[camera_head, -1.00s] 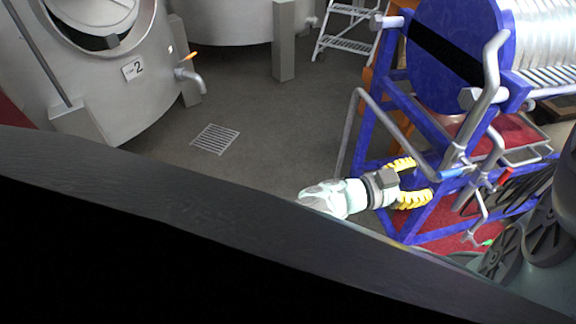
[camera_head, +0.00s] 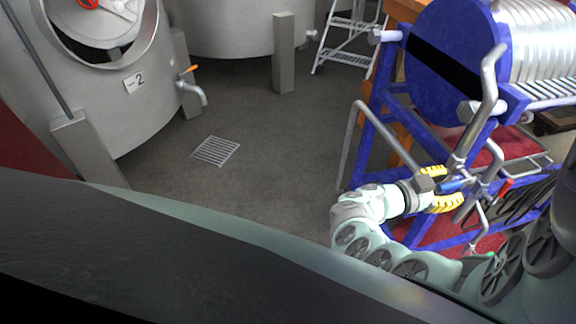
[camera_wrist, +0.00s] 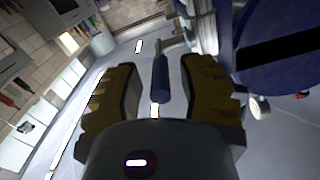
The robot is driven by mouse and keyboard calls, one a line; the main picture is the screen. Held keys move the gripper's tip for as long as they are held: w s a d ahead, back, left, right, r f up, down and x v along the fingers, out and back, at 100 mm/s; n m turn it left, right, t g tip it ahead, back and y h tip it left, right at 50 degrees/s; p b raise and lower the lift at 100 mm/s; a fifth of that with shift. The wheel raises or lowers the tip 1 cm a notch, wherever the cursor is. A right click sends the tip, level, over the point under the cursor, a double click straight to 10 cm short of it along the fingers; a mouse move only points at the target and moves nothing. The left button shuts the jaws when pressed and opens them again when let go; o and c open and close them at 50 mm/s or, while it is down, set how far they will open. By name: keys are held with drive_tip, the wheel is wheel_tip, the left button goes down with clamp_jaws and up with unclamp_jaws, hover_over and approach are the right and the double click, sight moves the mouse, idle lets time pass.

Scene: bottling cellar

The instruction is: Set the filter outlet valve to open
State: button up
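The blue plate filter (camera_head: 455,60) stands at the right in the head view, with steel pipes at its near end. A blue valve lever (camera_head: 452,185) and a red valve lever (camera_head: 505,188) sit on these pipes; no label shows which is the outlet. My gripper (camera_head: 453,187) has its yellow fingers either side of the blue lever. In the wrist view, the blue lever (camera_wrist: 160,82) lies lengthwise between the open fingers of my gripper (camera_wrist: 162,72), with a gap on both sides. The valve body is partly hidden behind my gripper in the head view.
A steel bent pipe (camera_head: 348,150) stands left of the blue frame. A tank marked 2 (camera_head: 110,110) is at the left, with a step ladder (camera_head: 350,45) at the back. The floor around the drain grate (camera_head: 215,151) is clear.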

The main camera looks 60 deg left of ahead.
clamp_jaws()
drive_tip(key=shift+r, duration=0.1)
idle(0.3)
